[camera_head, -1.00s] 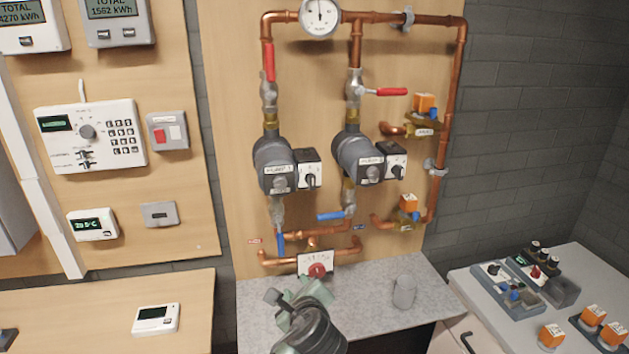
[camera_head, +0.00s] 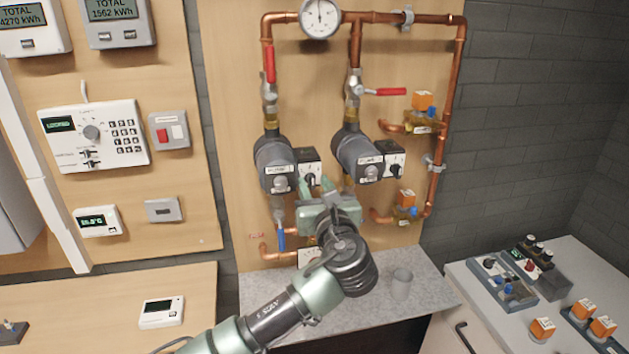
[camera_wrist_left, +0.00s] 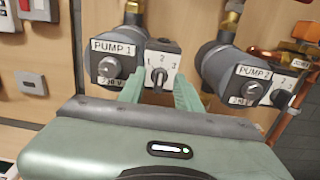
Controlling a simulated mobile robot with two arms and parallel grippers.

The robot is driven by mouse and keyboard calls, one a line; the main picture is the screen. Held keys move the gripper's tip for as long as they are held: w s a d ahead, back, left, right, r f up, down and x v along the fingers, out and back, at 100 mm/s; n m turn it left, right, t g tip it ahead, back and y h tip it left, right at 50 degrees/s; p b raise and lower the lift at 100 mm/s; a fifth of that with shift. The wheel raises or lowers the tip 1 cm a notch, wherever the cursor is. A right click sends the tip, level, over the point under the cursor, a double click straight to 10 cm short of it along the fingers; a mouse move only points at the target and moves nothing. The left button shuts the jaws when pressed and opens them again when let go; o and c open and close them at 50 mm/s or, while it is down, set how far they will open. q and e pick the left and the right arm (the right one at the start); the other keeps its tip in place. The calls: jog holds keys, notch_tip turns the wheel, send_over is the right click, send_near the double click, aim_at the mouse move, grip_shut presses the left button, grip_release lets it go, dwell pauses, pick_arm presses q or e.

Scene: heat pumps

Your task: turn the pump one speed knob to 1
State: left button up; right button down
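Pump one (camera_head: 274,160) is a dark grey cylinder on the left copper pipe; its "PUMP 1" label shows in the left wrist view (camera_wrist_left: 115,62). Its black speed knob (camera_wrist_left: 159,76) sits on a white numbered plate to the right of the pump, its handle roughly upright. In the head view the speed box (camera_head: 308,160) is partly covered below by my gripper. My left gripper (camera_head: 318,184) is open just below and in front of it. In the left wrist view the green fingers (camera_wrist_left: 158,88) stand either side of the knob, apparently not closed on it. My right gripper is not in view.
Pump two (camera_head: 358,155), with its own speed box (camera_head: 391,158), is close on the right. A blue-handled valve (camera_head: 281,238) hangs at lower left of my gripper.

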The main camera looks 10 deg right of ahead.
pick_arm(q)
jog(key=shift+w, duration=0.15)
grip_shut()
jog(key=shift+f, duration=0.1)
jog(key=n+b, duration=0.2)
jog(key=n, duration=0.2)
jog(key=shift+a+n, duration=0.1)
jog(key=shift+n, duration=0.3)
jog(key=shift+a+n+b, duration=0.1)
jog(key=shift+n+b, duration=0.95)
jog(key=shift+n, duration=0.95)
grip_release()
